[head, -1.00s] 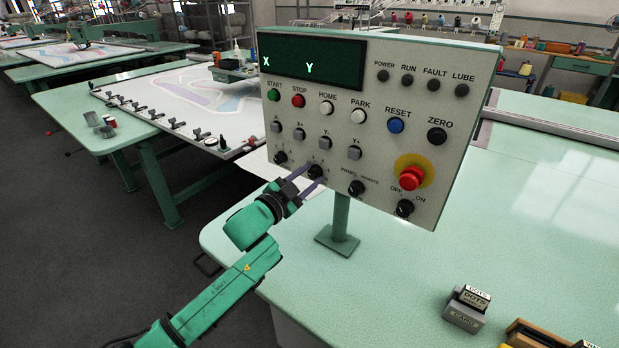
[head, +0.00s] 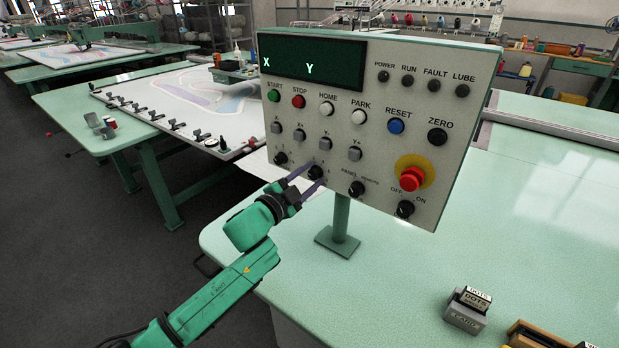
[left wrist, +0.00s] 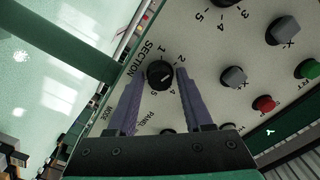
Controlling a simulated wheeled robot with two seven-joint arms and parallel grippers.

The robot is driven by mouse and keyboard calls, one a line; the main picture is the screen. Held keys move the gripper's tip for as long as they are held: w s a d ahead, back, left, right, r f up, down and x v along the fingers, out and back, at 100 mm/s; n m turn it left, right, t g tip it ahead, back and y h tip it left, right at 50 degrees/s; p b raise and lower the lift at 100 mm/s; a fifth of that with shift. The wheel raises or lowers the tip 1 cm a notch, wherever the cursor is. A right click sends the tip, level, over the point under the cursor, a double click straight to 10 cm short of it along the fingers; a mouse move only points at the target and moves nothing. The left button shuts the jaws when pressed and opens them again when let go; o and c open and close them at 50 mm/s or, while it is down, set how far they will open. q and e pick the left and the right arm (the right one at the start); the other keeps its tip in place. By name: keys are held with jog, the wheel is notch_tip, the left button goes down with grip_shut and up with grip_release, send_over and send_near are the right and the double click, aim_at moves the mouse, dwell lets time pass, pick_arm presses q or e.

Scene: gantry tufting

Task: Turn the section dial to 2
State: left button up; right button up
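The section dial (head: 316,172) is a round black knob in the lower row of the grey control panel (head: 370,115). It also shows in the left wrist view (left wrist: 160,74), with printed numbers around it and the word SECTION beside it. A pale mark shows on the knob, but I cannot read for sure which number it faces. My left gripper (head: 314,174) is at the panel, one purple finger on each side of the dial. In the left wrist view its fingers (left wrist: 160,76) flank the knob closely; whether they touch it is unclear. One finger covers part of the numbers.
Other black knobs (head: 357,188) and grey jog buttons (head: 354,153) sit close to the dial. A red emergency button (head: 411,179) is at the panel's lower right. The panel stands on a post (head: 340,218) over a green table (head: 420,270) with free room around it.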

pick_arm(q)
jog(key=shift+o, duration=0.8)
jog(key=b+v, duration=0.3)
jog(key=v, duration=1.1)
jog(key=shift+s+a, duration=0.2)
jog(key=shift+s, duration=0.1)
